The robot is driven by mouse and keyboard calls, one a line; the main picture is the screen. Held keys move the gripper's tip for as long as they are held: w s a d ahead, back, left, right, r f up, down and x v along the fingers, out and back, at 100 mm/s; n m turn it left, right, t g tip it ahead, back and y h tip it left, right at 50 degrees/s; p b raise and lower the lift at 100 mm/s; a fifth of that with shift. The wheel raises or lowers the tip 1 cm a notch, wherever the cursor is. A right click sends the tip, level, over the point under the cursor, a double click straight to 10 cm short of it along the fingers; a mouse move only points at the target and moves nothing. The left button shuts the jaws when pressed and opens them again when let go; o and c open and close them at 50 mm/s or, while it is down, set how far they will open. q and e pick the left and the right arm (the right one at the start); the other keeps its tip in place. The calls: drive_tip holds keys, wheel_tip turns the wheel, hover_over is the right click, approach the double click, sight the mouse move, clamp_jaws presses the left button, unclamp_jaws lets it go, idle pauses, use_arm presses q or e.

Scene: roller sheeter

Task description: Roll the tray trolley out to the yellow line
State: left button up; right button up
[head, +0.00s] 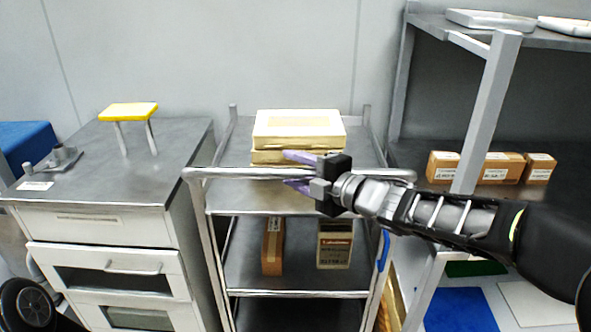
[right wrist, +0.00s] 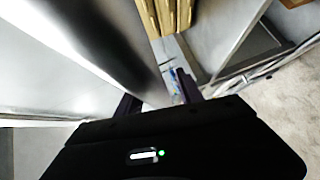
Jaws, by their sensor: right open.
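The tray trolley is a grey metal frame with several shelves in the middle of the head view, with a tubular handle bar (head: 240,173) across its front top. My right gripper (head: 290,171) reaches in from the right over the handle, its two purple fingers apart and pointing left. In the right wrist view, a large shiny metal surface (right wrist: 105,40) is close by, left of and partly between the fingers (right wrist: 158,100). I cannot tell whether they touch it. My forearm hides the handle's right part. No yellow line shows on the floor. My left gripper is not in view.
Cream boxes (head: 298,128) lie on the trolley's top; two cartons (head: 335,244) stand on a lower shelf. A drawer cabinet (head: 100,190) stands close on the left, bearing a yellow-topped stand (head: 128,112). A rack (head: 485,110) with cartons stands right. A blue mat (head: 458,308) lies lower right.

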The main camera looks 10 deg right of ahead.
clamp_jaws()
idle(0.3)
idle(1.1)
